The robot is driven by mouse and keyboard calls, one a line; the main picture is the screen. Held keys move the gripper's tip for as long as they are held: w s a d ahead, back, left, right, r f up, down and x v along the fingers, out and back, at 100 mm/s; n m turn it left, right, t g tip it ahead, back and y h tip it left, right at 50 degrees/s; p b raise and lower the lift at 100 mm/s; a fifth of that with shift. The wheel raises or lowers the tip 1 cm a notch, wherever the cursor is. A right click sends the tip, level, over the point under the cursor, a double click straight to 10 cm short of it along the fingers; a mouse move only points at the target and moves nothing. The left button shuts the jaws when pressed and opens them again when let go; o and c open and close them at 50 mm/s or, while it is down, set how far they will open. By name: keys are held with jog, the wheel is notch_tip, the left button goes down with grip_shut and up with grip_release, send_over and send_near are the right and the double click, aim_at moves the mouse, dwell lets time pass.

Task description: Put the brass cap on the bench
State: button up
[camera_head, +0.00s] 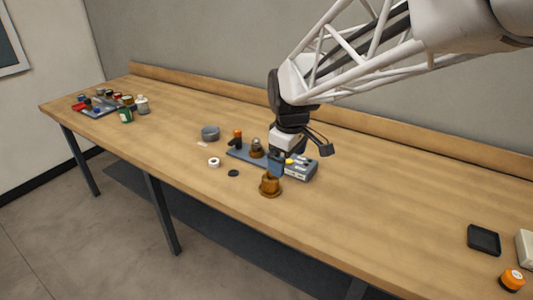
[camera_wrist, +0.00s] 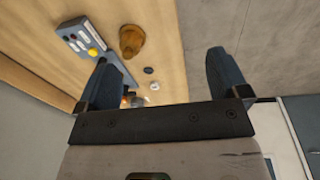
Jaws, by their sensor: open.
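The brass cap (camera_head: 270,186) is a brown-gold dome with a wide flange. It stands on the wooden bench (camera_head: 380,215) near the front edge, just in front of the grey-blue base plate. In the wrist view the cap (camera_wrist: 131,40) shows at upper left, apart from my fingers. My gripper (camera_head: 278,166) hangs above the right part of the base plate, behind the cap. Its two blue fingers (camera_wrist: 160,60) are spread apart in the wrist view, with nothing held between them.
A grey box with a yellow button (camera_head: 301,168) is close to my gripper's right. The plate (camera_head: 240,151) bears small fittings. A white ring (camera_head: 214,162), black disc (camera_head: 233,173) and grey bowl (camera_head: 210,133) lie left. A black tray (camera_head: 484,240) lies far right, beyond clear bench.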

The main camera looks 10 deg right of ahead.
jog(key=s+m+t, duration=0.1)
jog(key=s+m, duration=0.7)
jog(key=s, duration=1.2)
jog(key=shift+s+a, duration=0.2)
jog(key=shift+s, duration=0.15)
